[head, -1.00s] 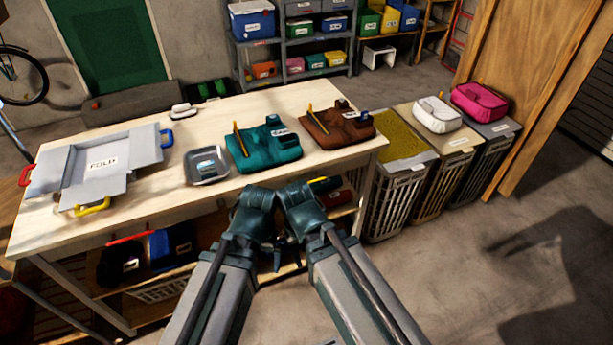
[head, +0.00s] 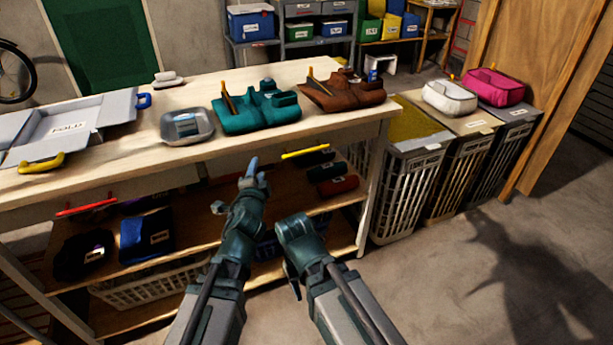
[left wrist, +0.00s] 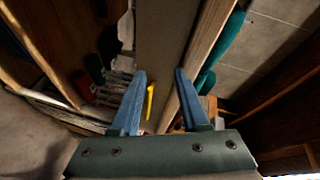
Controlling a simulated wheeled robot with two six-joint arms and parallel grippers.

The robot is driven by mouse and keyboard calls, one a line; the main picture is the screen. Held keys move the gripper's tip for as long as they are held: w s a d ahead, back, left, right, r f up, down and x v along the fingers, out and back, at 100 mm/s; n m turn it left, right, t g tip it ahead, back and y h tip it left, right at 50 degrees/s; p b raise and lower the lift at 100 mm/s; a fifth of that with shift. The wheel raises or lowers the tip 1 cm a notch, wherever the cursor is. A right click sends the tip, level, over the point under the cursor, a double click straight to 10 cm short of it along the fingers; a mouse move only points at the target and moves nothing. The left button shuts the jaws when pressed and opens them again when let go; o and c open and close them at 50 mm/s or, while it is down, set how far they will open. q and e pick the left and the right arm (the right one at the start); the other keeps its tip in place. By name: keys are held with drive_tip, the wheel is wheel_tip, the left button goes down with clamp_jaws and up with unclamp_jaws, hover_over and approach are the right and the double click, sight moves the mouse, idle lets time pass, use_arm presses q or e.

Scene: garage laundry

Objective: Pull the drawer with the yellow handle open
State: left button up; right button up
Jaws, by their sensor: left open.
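The yellow handle (head: 305,152) is a thin bar on the front of the workbench, below the right part of its top. Its drawer front is pale and hard to tell from the bench's edge; it looks closed. My left gripper (head: 236,187) is open and empty, in front of the bench, left of the handle and a little lower. In the left wrist view the yellow handle (left wrist: 149,101) shows between the two open fingers, nearer the left one, with no clear contact. My right gripper (head: 293,286) is low in front of the bench, its fingers mostly hidden.
A red handle (head: 86,206) sits on the bench front at the left. The bench top (head: 130,150) holds a folding board, a tray and teal and brown garments. The lower shelf (head: 205,230) holds dark cloths. Laundry hampers (head: 405,195) stand right of the bench; floor is clear at front right.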

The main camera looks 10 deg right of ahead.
sight(306, 152)
use_arm(q)
drive_tip(key=shift+s+d+f+m+h+b, duration=0.65)
drive_tip(key=shift+d+f+m+h+b, duration=1.2)
drive_tip(key=shift+d+m+h+b, duration=2.6)
drive_tip(key=shift+m+t+y, duration=0.3)
drive_tip(key=shift+m+y, duration=0.15)
drive_tip(key=shift+m, duration=0.1)
drive_tip(key=p+x, duration=0.1)
drive_tip(key=x, duration=0.3)
drive_tip(key=p+x, duration=0.1)
drive_tip(key=x, duration=0.3)
drive_tip(key=a+p+x, duration=0.1)
drive_tip(key=x, duration=0.3)
drive_tip(key=shift+w+d, duration=0.25)
drive_tip(key=shift+w, duration=0.3)
use_arm(e)
wheel_tip(306, 152, down, 8)
drive_tip(key=shift+f, duration=0.1)
use_arm(q)
clamp_jaws()
